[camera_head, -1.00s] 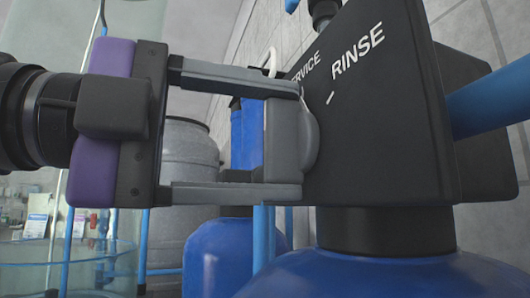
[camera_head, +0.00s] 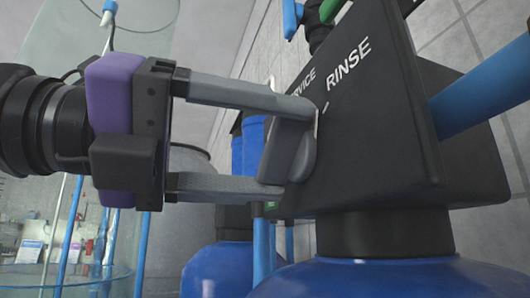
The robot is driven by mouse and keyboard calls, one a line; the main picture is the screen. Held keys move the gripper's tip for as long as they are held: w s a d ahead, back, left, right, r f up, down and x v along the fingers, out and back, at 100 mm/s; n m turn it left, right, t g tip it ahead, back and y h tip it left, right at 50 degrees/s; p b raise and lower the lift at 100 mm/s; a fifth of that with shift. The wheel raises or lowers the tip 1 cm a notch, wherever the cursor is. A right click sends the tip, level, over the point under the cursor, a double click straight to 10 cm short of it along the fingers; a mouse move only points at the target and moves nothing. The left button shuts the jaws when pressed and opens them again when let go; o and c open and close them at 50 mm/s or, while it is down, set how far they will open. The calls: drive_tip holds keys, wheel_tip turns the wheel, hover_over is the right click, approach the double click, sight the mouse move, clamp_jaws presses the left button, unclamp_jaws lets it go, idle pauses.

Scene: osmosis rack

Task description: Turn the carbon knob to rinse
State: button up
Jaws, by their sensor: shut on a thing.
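The carbon knob (camera_head: 299,150) is a grey knob with a raised grip bar on the face of a black valve head (camera_head: 385,130). White words SERVICE and RINSE (camera_head: 348,62) are printed above it. A short white mark shows at the face near RINSE, just right of the knob. My gripper (camera_head: 278,145) reaches in from the left, its two grey fingers above and below the knob's grip bar, shut on it. The bar is tilted, its top leaning to the right toward RINSE. The knob's far side is hidden.
The valve head sits on a blue tank (camera_head: 365,279). A blue pipe (camera_head: 475,88) leaves it at the right. Blue filter housings (camera_head: 250,145), a grey barrel and another blue tank (camera_head: 218,270) stand behind. A clear round vessel (camera_head: 60,280) is at lower left. A tiled wall is behind.

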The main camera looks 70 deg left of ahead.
drive_tip(key=shift+f+m, duration=0.15)
drive_tip(key=shift+m, duration=0.65)
drive_tip(key=o, duration=1.4)
drive_tip(key=shift+c, duration=0.2)
drive_tip(key=shift+s, duration=0.1)
drive_tip(key=s, duration=0.7)
drive_tip(key=shift+s+a+b, duration=0.35)
drive_tip(key=shift+a+b, duration=0.05)
